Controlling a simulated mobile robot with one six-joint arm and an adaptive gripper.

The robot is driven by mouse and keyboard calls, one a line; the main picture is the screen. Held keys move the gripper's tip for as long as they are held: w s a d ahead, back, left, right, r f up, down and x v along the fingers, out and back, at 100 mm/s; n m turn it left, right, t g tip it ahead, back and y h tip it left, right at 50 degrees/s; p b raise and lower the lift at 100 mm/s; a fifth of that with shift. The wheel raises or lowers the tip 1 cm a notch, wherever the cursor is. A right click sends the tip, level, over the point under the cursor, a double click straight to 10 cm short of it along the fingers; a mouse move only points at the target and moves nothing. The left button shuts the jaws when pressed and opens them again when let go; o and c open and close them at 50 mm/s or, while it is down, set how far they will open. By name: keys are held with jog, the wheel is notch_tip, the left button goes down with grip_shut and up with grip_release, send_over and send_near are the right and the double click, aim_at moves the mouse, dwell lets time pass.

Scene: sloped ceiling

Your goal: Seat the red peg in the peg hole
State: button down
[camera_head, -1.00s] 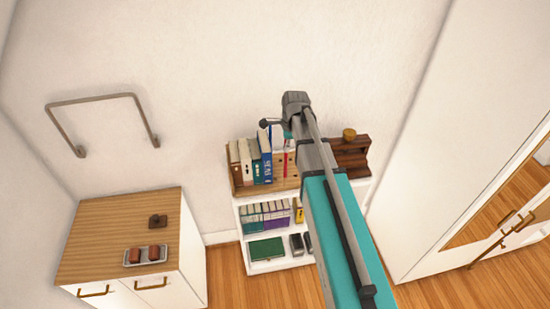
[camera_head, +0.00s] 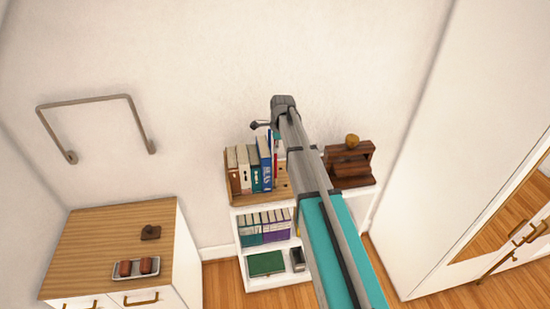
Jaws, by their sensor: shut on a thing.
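My arm (camera_head: 318,205) reaches up the middle of the head view, in front of the bookcase. Its wrist end (camera_head: 284,103) shows, with a small dark part sticking out to the left. My gripper's fingers and anything between them are hidden behind the arm. A small dark brown block (camera_head: 150,232) sits on the wooden cabinet top at the left; I cannot make out a hole in it. I cannot pick out the red peg for certain. A thin red upright strip (camera_head: 276,147) shows beside the arm below the wrist, too small to identify.
A pale tray (camera_head: 117,274) with two reddish-brown pieces lies near the front edge of the cabinet (camera_head: 95,240). The white bookcase (camera_head: 242,272) holds books and a dark wooden stand (camera_head: 350,170). A wall rail (camera_head: 85,101) is above the cabinet. A tall white wardrobe (camera_head: 440,170) stands right.

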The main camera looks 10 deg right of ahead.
jog(key=shift+w, duration=0.1)
dwell(0.3)
jog(key=shift+w+a+f+b, duration=0.1)
jog(key=shift+w+f+b, duration=0.1)
jog(key=shift+f+b, duration=0.85)
jog(key=shift+w+a+f+b, duration=0.1)
jog(key=shift+w+f+b, duration=0.05)
jog(key=shift+f+b, duration=0.85)
jog(key=shift+d+f, duration=0.15)
jog(key=shift+f, duration=0.05)
jog(key=c, duration=0.7)
grip_release()
jog(key=shift+r, duration=0.1)
jog(key=shift+r, duration=0.1)
jog(key=r+p, duration=0.8)
jog(key=d+r+p, duration=0.1)
jog(key=r+p, duration=0.3)
jog(key=shift+s+d, duration=0.1)
